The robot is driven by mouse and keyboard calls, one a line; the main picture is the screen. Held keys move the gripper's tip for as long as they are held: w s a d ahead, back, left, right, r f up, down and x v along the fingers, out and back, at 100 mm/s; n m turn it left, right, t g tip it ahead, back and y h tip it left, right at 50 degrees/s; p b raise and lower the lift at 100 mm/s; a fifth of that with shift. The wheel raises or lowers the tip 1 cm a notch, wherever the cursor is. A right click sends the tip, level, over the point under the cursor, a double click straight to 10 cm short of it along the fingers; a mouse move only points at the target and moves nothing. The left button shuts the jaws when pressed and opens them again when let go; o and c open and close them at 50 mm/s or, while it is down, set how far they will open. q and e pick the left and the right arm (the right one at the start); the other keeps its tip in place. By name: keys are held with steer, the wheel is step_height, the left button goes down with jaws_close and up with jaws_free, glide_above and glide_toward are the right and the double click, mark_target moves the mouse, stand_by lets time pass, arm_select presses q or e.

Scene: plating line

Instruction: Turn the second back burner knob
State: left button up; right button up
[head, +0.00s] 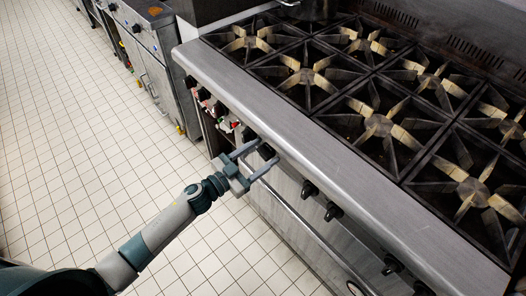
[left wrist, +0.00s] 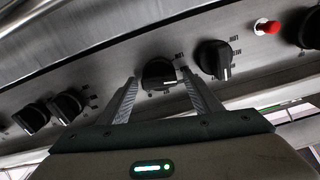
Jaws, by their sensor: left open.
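A row of black burner knobs runs along the stove's front panel (left wrist: 110,80). One black knob (left wrist: 158,74) stands between the two fingers of my left gripper (left wrist: 160,78) in the left wrist view. The fingers are open, one on each side of it, with gaps visible. In the head view my left gripper (head: 262,150) reaches this stretch of the panel from the left, its fingers pointing at the knobs. Another black knob (left wrist: 214,58) sits just right of the finger pair in the wrist view. Knob labels are too small to read surely. My right gripper is not in view.
The steel front ledge (head: 320,130) overhangs the knobs. Black burner grates (head: 380,125) cover the stove top. More knobs (head: 309,190) continue along the front, above a long rail (head: 310,232). A red button (left wrist: 266,26) sits on the panel. The tiled floor (head: 90,130) is clear.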

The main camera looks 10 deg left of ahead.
arm_select(q)
steer(key=shift+w+d, duration=0.15)
steer(key=shift+c, duration=0.5)
steer(key=c, duration=0.9)
steer(key=shift+o, duration=0.2)
